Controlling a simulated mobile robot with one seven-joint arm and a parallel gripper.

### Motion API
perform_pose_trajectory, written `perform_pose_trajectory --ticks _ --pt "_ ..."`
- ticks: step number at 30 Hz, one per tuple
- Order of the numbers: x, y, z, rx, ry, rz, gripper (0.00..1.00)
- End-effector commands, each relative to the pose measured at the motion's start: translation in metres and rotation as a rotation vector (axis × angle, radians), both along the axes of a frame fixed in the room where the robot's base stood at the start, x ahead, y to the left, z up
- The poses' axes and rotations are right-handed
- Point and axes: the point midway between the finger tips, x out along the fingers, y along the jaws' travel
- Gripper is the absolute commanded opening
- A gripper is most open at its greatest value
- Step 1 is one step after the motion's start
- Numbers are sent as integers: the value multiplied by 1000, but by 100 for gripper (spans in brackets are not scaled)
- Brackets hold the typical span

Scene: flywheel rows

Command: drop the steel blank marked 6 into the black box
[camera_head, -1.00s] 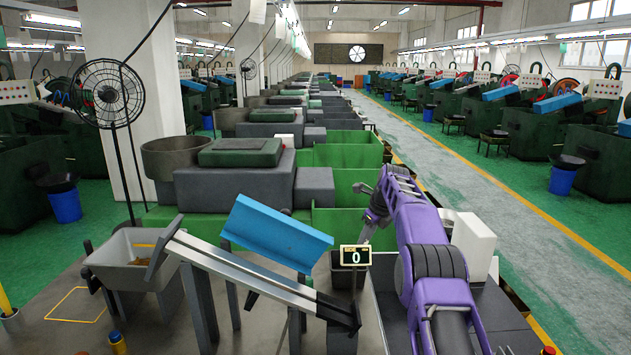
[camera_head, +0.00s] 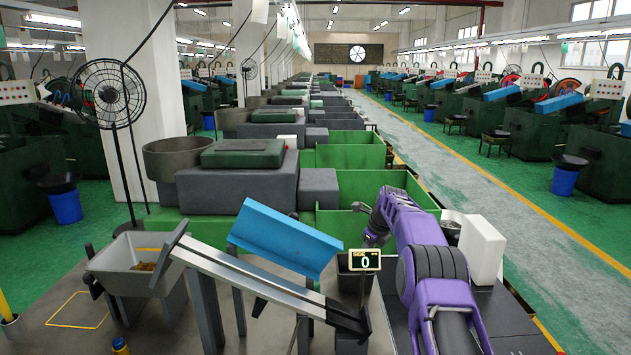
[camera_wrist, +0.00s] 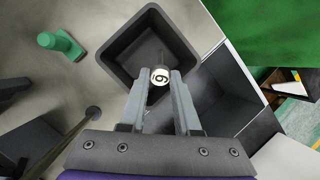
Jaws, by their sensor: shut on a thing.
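My gripper (camera_wrist: 160,80) is shut on a small steel blank (camera_wrist: 160,76). The blank's round white face carries a dark digit that looks like a 6 or a 9 from this angle. In the wrist view the fingertips and blank overlap the near part of the open black box (camera_wrist: 118,48), and the box's inside looks empty. In the head view my gripper (camera_head: 373,237) is low, beside the small display, with the blank too small to make out. The black box (camera_head: 345,288) is partly hidden there behind the display.
The display (camera_head: 365,260) reads 0. A sloping metal chute (camera_head: 250,280) and a blue channel (camera_head: 280,238) stand left of the box. A grey hopper (camera_head: 130,275) is farther left. In the wrist view a green object (camera_wrist: 62,45) stands left of the box.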

Motion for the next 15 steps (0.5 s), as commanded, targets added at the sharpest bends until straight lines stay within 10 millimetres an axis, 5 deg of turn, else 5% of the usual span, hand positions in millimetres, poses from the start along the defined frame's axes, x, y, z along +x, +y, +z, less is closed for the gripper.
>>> perform_pose_trajectory --ticks 10,11,15 --pt "0 0 -3 0 -1 0 0" --pt "0 0 -3 0 -1 0 36" --pt "0 0 -3 0 -1 0 62"
